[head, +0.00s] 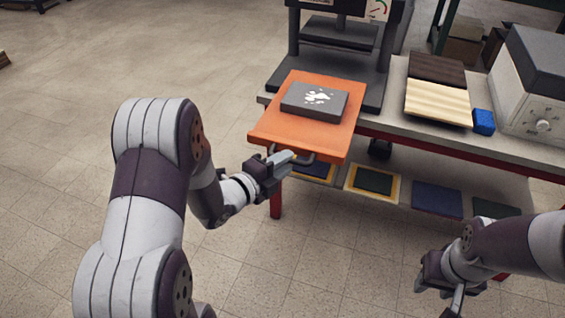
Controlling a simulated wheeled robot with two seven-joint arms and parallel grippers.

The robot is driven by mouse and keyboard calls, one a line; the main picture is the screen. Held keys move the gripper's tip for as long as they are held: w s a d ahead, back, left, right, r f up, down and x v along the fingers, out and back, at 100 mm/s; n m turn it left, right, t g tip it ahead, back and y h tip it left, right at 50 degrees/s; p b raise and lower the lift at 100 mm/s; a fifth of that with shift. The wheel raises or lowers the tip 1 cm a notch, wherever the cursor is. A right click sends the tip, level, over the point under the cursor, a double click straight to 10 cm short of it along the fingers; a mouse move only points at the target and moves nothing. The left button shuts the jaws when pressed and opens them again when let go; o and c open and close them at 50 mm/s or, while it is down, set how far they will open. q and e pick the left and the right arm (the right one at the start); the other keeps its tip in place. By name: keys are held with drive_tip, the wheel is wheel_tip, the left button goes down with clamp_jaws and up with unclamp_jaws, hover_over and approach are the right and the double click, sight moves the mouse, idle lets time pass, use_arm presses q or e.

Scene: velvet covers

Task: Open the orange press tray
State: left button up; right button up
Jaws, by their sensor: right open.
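The orange press tray (262,125) sticks out well past the table's front edge, under the dark press (335,60). A dark grey block with a white splash mark (316,100) lies on it. A dark bar handle (309,160) is at the tray's front edge. My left gripper (288,160) is at the left part of this handle, with its fingers looking closed on it; the fingertips are partly hidden. My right gripper (457,298) is open and empty at the lower right, low in front of the table and away from the tray.
The table (400,125) also holds a dark and a pale wooden board (437,103), a blue block (484,122) and a grey box with a dial (535,90). Framed panels (373,182) lie on a low shelf below. The floor at left is clear.

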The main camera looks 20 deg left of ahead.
use_arm(q)
drive_tip(key=shift+o, duration=0.3)
drive_tip(key=shift+s+a, duration=0.1)
drive_tip(key=p+v, duration=0.1)
drive_tip(key=v, duration=1.1)
drive_tip(key=shift+s+p, duration=0.25)
drive_tip(key=shift+p, duration=0.1)
drive_tip(key=shift+a, duration=0.1)
